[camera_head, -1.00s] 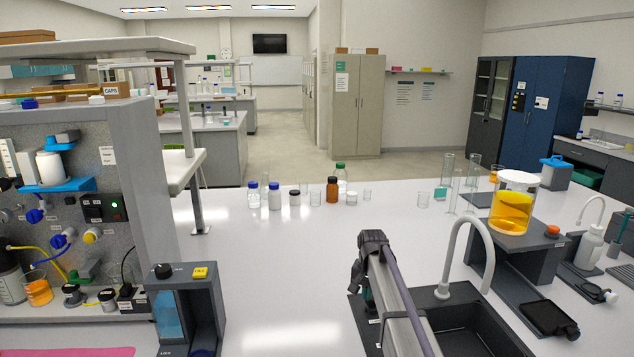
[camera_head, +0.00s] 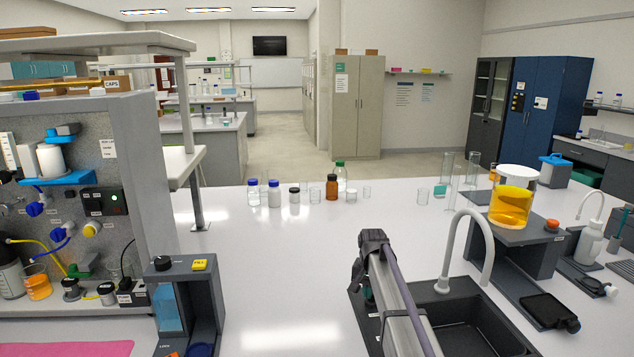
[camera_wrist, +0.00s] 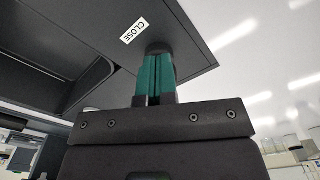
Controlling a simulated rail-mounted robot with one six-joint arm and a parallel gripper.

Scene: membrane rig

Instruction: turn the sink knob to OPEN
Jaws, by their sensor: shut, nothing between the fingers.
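The dark sink (camera_head: 490,318) with its pale curved faucet (camera_head: 467,238) is at the lower right of the head view. A small dark rounded piece (camera_wrist: 158,47), which looks like the knob, sits beside that label at my fingertips. My gripper (camera_wrist: 155,60) is shut, its teal fingers side by side with nothing between them. The fingertips overlap the knob in view; I cannot tell whether they touch it. Its pointing direction is hidden. No OPEN label shows.
A stand with a yellow-filled vessel (camera_head: 511,207) is right of the sink. Several bottles, including a brown bottle (camera_head: 331,188), stand behind. A grey dispenser unit (camera_head: 184,305) is at left. The white bench between is clear.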

